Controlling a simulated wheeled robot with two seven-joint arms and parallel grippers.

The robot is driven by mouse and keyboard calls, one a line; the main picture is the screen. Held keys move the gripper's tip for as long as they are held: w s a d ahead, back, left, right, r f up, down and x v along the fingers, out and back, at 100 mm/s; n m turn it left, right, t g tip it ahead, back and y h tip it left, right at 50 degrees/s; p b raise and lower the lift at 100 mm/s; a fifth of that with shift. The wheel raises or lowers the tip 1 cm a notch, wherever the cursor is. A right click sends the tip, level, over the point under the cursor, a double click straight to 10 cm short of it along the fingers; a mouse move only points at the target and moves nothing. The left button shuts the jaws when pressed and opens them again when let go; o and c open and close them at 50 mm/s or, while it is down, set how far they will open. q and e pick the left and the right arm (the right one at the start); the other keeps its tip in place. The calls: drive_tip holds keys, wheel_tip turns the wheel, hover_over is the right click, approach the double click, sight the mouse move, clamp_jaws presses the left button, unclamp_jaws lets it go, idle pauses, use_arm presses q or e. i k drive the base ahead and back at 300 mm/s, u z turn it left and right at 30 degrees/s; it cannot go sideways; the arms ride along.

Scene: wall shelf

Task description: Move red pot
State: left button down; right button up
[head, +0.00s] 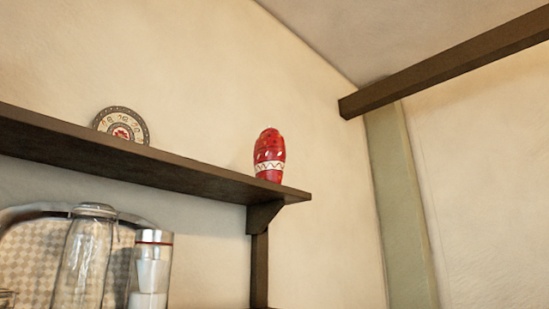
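The red pot (269,154) stands upright on the dark wooden wall shelf (190,180), close to the shelf's right end. It is tall and rounded, glossy red, with a white zigzag band around its lower part. Neither of my grippers is in the head view.
A round patterned plate (121,125) leans on the wall at the shelf's left. Below stand a glass jar (85,262), a glass shaker with a metal top (150,265) and a checkered tray (35,255). A dark beam (440,68) crosses at the upper right. The shelf between plate and pot is clear.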

sight(269, 150)
drive_tip(key=z, duration=1.45)
drive_tip(key=i, duration=2.15)
drive_tip(key=u, duration=2.9)
